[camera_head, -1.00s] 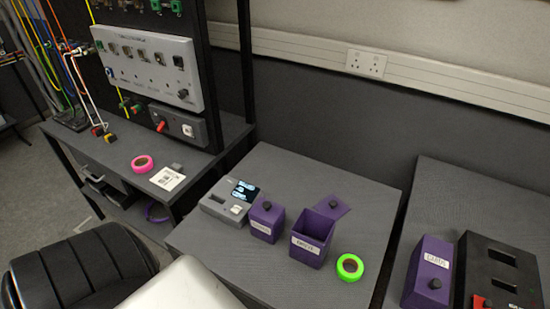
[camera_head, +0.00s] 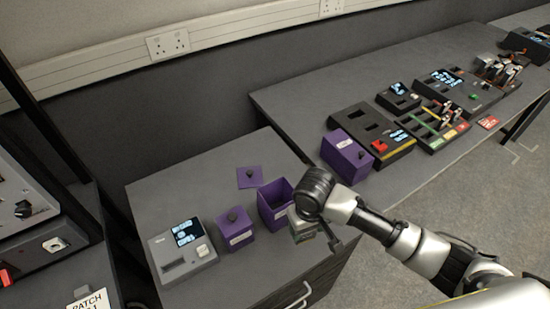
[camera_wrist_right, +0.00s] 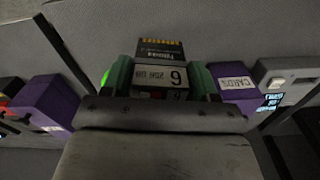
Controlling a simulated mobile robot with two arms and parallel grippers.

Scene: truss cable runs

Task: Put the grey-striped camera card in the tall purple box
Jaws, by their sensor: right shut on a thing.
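My right gripper (camera_head: 302,228) is shut on a dark card with a grey label band and gold contacts, and it is beside the open purple box (camera_head: 270,210). In the right wrist view the card (camera_wrist_right: 160,76) sits between the green finger pads, with a "6" on its label. The box stands upright with its lid (camera_head: 249,177) lying on the table behind it. In the head view the gripper and wrist cover part of the box's right side. I cannot tell whether the card is over the opening. My left gripper is out of view.
Another purple box (camera_head: 345,158) and black card trays (camera_head: 368,132) are on the right table.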

